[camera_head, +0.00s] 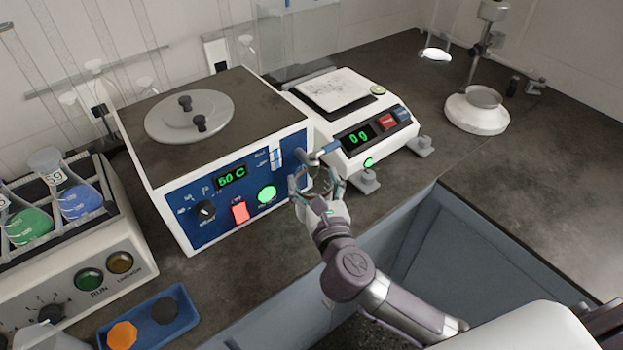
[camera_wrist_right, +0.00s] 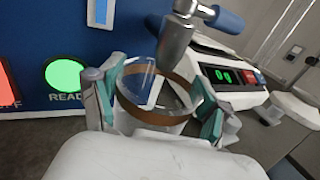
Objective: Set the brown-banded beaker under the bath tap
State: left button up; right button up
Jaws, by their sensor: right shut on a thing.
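The brown-banded beaker (camera_wrist_right: 153,115) is clear glass with a brown band around its rim. My right gripper (camera_wrist_right: 157,100) is shut on it, one finger on each side, and it looks upright. The bath tap (camera_wrist_right: 175,45), grey with a blue lever, hangs over the far side of the beaker's mouth in the right wrist view. In the head view my right gripper (camera_head: 318,188) is at the blue front of the water bath (camera_head: 235,195), just below the tap (camera_head: 312,159). The beaker is mostly hidden there, and its base contact is not visible. My left gripper is out of view.
A balance (camera_head: 365,125) reading 0 g stands close right of the tap. A shaker (camera_head: 70,270) with flasks is at the left, with a blue tray (camera_head: 150,318) in front. The counter's front edge and a recess lie near my arm. The right counter has free room.

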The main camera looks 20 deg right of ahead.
jog(key=o, duration=1.6)
jog(key=shift+w+f, duration=0.25)
jog(key=shift+o, duration=0.4)
jog(key=shift+s+r, duration=0.1)
jog(key=shift+r, duration=0.2)
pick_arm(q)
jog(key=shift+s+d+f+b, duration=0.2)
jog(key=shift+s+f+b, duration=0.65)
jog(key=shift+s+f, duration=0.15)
pick_arm(e)
jog(key=s, duration=1.2)
jog(key=shift+a, duration=0.3)
